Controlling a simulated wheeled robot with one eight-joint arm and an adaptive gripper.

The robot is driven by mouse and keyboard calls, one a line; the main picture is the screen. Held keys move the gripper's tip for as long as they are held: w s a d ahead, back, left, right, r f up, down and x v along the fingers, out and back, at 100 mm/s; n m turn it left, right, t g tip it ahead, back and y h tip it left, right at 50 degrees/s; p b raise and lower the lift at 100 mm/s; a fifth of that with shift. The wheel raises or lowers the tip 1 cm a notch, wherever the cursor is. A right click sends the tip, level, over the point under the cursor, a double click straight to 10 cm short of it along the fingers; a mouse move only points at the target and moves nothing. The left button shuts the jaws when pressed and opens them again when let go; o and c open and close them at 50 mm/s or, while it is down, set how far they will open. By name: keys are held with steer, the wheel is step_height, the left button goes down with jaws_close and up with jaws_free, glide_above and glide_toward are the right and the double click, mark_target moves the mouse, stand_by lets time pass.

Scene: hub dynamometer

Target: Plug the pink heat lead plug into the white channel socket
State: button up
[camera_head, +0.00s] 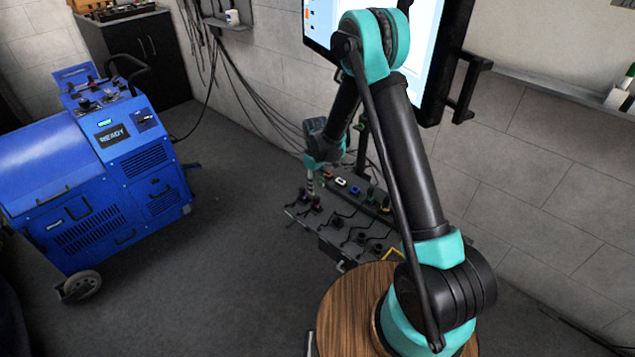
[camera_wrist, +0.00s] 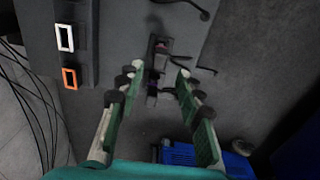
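My gripper (camera_wrist: 159,73) is open and points down at the bench, with its fingers apart on either side of a dark plug (camera_wrist: 152,88) that has a faint purple mark. I cannot tell whether it touches anything. Beyond the fingertips, a dark plug with a small pinkish mark (camera_wrist: 160,46) sits on the grey surface; it may be the pink heat lead plug, but the colour is hard to tell. The white channel socket (camera_wrist: 65,38) is a white-framed opening at upper left, and it shows in the head view (camera_head: 341,183). In the head view my gripper (camera_head: 311,188) hangs over the bench's left end.
An orange-framed socket (camera_wrist: 70,78) is beside the white one. The low bench (camera_head: 332,238) carries several dark plugs and leads. A monitor (camera_head: 432,60) stands behind my arm. A blue machine (camera_head: 100,165) marked READY is at left, with open floor between.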

mark_target(316, 196)
steer(key=shift+f, duration=3.6)
steer(key=shift+c, duration=0.5)
jaws_close()
steer(key=shift+r, duration=0.1)
steer(key=shift+r, duration=3.45)
